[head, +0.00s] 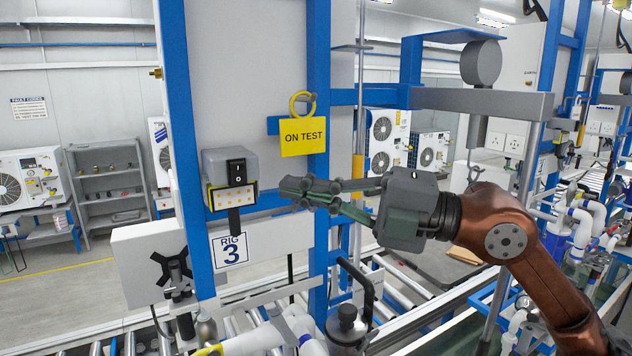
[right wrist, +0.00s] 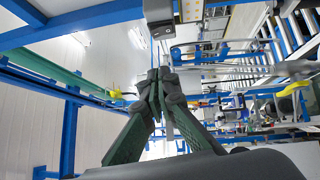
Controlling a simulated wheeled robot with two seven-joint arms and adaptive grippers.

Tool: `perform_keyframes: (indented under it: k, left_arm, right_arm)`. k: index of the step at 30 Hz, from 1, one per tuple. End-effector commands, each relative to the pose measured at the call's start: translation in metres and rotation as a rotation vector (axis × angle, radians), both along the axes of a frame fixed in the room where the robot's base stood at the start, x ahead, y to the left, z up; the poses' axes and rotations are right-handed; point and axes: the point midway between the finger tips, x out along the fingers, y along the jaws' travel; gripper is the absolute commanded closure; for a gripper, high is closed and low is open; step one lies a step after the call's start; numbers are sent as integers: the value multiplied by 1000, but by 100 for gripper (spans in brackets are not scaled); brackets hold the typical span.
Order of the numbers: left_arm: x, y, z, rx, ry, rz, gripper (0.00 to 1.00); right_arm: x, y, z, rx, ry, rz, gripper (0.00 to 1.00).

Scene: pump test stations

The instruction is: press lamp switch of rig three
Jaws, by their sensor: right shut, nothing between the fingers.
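The lamp switch (head: 237,171) is a black rocker on the sloped top of a grey box (head: 217,165) fixed to the blue frame of rig three. The lit lamp panel (head: 233,197) with small yellow dots is on the box's lower front. The "RIG 3" sign (head: 231,250) hangs below it. My right gripper (head: 284,192) is shut and empty, its fingertips pointing left, a little to the right of the box. It looks apart from the box. In the right wrist view the shut fingers (right wrist: 157,78) show at the centre. My left gripper is not in view.
A yellow "ON TEST" tag (head: 303,137) hangs on the blue post right of the box, above my fingers. A blue crossbar (head: 262,201) runs behind the fingertips. A roller conveyor (head: 400,283) lies behind.

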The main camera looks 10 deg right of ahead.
Motion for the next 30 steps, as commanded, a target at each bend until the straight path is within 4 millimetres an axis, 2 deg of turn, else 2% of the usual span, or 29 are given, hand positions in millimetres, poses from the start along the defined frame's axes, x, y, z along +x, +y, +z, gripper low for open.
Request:
perform_keyframes:
  k: [3,8,12,16,30]
  left_arm:
    - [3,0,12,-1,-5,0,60]
    - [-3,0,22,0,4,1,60]
    - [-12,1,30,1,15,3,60]
    - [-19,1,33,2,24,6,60]
    - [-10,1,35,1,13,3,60]
  right_arm:
    - [12,23,6,-1,0,4,100]
    - [28,49,9,0,2,3,100]
    - [50,52,11,1,4,0,100]
    - [60,54,11,2,3,-1,100]
    - [65,56,11,-1,5,1,100]
